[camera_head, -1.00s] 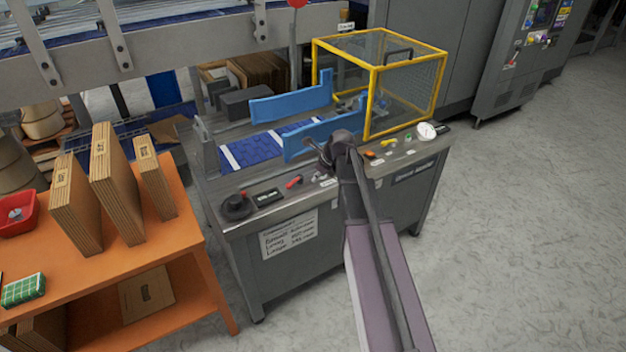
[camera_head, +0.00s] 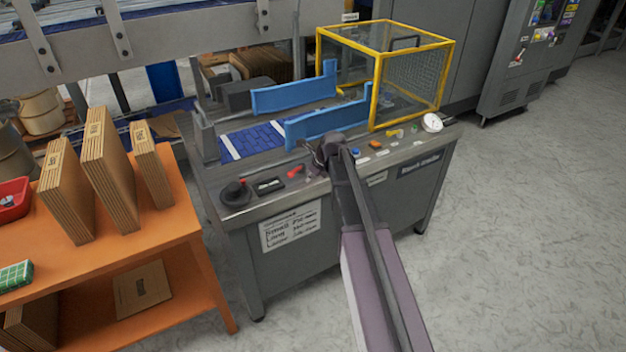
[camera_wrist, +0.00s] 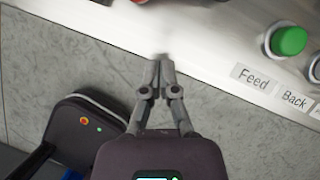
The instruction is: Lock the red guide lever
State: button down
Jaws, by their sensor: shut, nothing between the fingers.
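The red guide lever (camera_head: 296,171) lies on the front control panel of the grey machine, right of a black knob. My gripper (camera_head: 314,160) is over the panel's front strip, just right of the red lever and apart from it. In the wrist view my gripper (camera_wrist: 161,62) is shut and empty, its fingertips over the panel's edge. A small red part (camera_wrist: 139,1) shows at the top edge of that view, too cut off to identify surely.
A green button (camera_wrist: 289,41) stands near the "Feed" and "Back" labels. Blue guide rails (camera_head: 327,124) and a yellow-framed cage (camera_head: 378,92) stand behind the panel. An orange table (camera_head: 75,262) with cardboard stacks is at left. Open floor lies at right.

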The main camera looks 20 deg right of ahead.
aim_at(292, 172)
jog(key=shift+w+a+f+b, duration=0.2)
jog(key=shift+f+b, duration=0.1)
jog(key=shift+f, duration=0.3)
jog(key=shift+w+a+r+p, duration=0.2)
jog(key=shift+w+a, duration=0.1)
jog(key=shift+w, duration=0.15)
jog(key=shift+w+a+r+p, duration=0.15)
jog(key=shift+w+a+r, duration=0.1)
jog(key=shift+w, duration=0.15)
jog(key=shift+w+a, duration=0.55)
jog(key=shift+w, duration=0.1)
jog(key=shift+a, duration=0.1)
jog(key=shift+w+a, duration=0.9)
jog(key=shift+a, duration=0.2)
jog(key=shift+s, duration=0.1)
